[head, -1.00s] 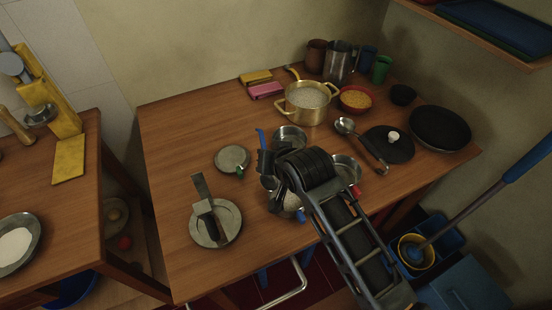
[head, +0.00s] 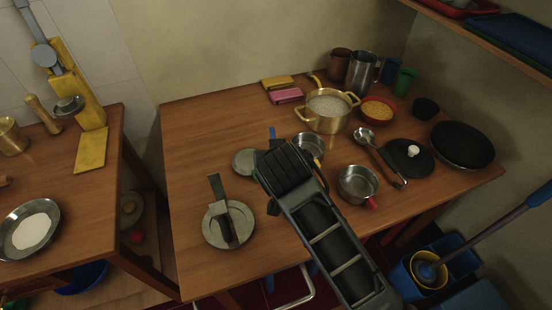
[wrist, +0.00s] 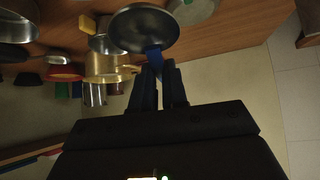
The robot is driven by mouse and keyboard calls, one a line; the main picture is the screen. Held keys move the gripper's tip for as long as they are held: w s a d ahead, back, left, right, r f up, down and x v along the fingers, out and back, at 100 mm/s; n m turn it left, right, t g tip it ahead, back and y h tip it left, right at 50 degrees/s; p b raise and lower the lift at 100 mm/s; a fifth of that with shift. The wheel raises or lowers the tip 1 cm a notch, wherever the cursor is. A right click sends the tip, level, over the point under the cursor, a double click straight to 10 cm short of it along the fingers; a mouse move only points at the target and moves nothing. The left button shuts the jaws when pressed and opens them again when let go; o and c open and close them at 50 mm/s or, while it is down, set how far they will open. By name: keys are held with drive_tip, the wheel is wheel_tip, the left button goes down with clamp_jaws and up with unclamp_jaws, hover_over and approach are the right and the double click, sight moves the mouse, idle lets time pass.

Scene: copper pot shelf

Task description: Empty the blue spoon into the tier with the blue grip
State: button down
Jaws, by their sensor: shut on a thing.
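My gripper (wrist: 163,76) is shut on the blue handle (wrist: 154,60) of the blue spoon. The spoon's round metal bowl (wrist: 143,28) looks dark inside in the wrist view, and I cannot tell what it holds. In the head view my gripper hides the bowl, and only the blue handle tip (head: 271,133) shows behind it. Another tier (head: 357,183) has a red grip. I cannot make out the tier with the blue grip; my arm may hide it.
A brass pot (head: 326,112) with pale contents and a red bowl (head: 377,111) stand behind. A ladle (head: 378,155), a black lid (head: 408,157) and a black pan (head: 462,145) lie right. A round lid (head: 228,224) bearing a metal piece lies front left. The table's left back is clear.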

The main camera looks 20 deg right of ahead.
drive_tip(key=shift+r, duration=2.55)
